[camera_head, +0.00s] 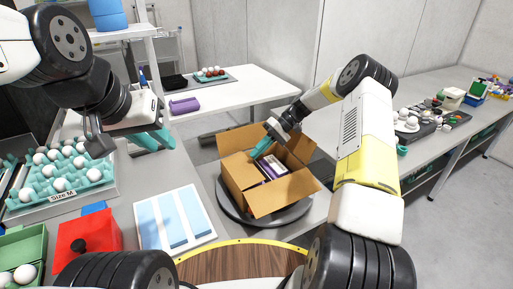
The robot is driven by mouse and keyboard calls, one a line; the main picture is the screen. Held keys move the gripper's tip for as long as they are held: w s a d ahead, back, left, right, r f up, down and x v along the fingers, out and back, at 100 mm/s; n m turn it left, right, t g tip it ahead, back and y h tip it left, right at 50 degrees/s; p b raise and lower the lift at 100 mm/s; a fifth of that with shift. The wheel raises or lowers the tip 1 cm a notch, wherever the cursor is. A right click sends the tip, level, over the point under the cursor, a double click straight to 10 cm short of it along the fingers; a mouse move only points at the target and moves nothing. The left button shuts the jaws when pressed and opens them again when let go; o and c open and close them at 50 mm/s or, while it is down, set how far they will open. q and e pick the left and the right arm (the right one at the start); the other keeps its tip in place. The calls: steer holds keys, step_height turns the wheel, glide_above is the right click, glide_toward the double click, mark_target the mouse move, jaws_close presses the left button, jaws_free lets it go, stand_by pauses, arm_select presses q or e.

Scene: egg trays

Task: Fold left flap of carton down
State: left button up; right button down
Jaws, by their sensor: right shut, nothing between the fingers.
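The open brown cardboard carton (236,174) stands on a round dark turntable in the middle of the camera_head view. White and purple packs (270,167) show inside it. One flap (283,194) spreads outward at the front right, and others stand up at the back left (236,139) and back right. My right gripper (260,149) is shut and empty, with its teal fingers at the carton's upper left opening. Whether it touches a flap I cannot tell. My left gripper (152,140) is open and empty above the grey table, well left of the carton.
A tray of white eggs (67,195) and a red box (88,236) lie on the left table. A white panel with blue strips (206,208) lies between them and the turntable (232,212). A white table (235,90) stands behind; a long bench (425,139) runs along the right.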

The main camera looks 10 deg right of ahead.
steer(key=v, duration=1)
step_height(320, 180, up, 6)
steer(key=t+h, duration=0.5)
steer(key=h, duration=0.6)
glide_above(248, 166)
steer(key=f, duration=0.4)
steer(key=d+f, duration=0.1)
steer(key=f, duration=0.8)
steer(key=shift+w+d+f, duration=0.2)
steer(key=shift+w+d, duration=0.05)
steer(key=shift+w, duration=0.1)
